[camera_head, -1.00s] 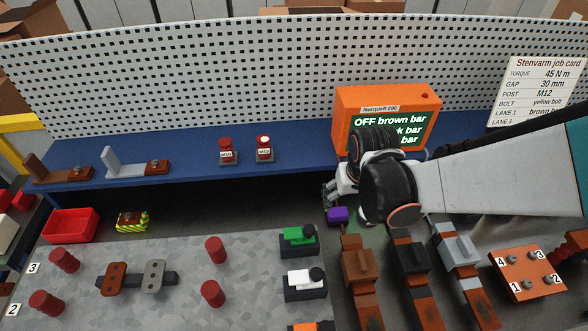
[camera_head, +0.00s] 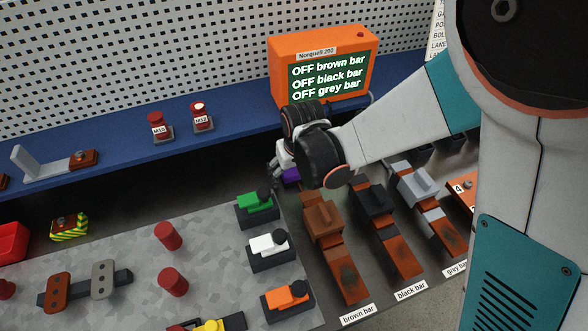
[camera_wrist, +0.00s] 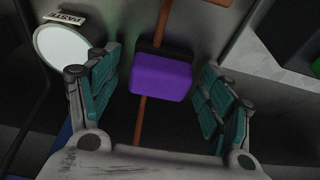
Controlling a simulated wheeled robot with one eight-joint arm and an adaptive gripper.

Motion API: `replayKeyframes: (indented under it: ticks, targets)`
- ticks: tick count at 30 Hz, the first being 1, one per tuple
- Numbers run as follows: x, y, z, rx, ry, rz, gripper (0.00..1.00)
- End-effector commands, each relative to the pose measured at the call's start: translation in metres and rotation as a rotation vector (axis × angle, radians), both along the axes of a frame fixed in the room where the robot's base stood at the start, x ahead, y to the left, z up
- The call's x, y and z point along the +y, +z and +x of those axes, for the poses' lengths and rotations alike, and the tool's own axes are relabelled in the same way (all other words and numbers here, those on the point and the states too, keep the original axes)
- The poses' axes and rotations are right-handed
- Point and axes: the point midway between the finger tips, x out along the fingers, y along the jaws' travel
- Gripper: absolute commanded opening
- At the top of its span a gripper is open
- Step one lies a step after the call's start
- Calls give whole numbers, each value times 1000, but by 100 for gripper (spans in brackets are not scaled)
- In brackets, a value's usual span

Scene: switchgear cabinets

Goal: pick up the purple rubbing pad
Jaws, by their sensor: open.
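The purple rubbing pad (camera_wrist: 160,76) is a small block with a dark strip along its far edge. In the wrist view it lies between the two teal-padded fingers of my gripper (camera_wrist: 157,98), with a gap on each side. My gripper is open and the fingers do not touch the pad. In the head view the pad (camera_head: 291,176) shows only in part, beside my gripper (camera_head: 277,176), below the blue shelf's front edge. My wrist hides the rest of it.
A round pale dish labelled PASTE (camera_wrist: 62,50) stands left of the fingers in the wrist view. In the head view, the green-topped block (camera_head: 256,203) and the brown bar (camera_head: 323,222) are close by. The orange Norquell display (camera_head: 320,65) stands on the blue shelf (camera_head: 235,113) behind.

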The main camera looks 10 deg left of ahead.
Motion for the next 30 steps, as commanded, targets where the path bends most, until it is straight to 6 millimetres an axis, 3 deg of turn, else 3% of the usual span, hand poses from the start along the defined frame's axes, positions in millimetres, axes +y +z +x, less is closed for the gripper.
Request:
replayKeyframes:
  ticks: [2,6,8,9,22,30]
  targets:
    - [0,1,0,0,0,0,73]
    - [0,1,0,0,-1,0,42]
    - [0,1,1,0,-1,0,28]
    - [0,1,1,0,-1,0,26]
    - [0,5,1,0,-1,0,22]
    - [0,36,1,0,-1,0,22]
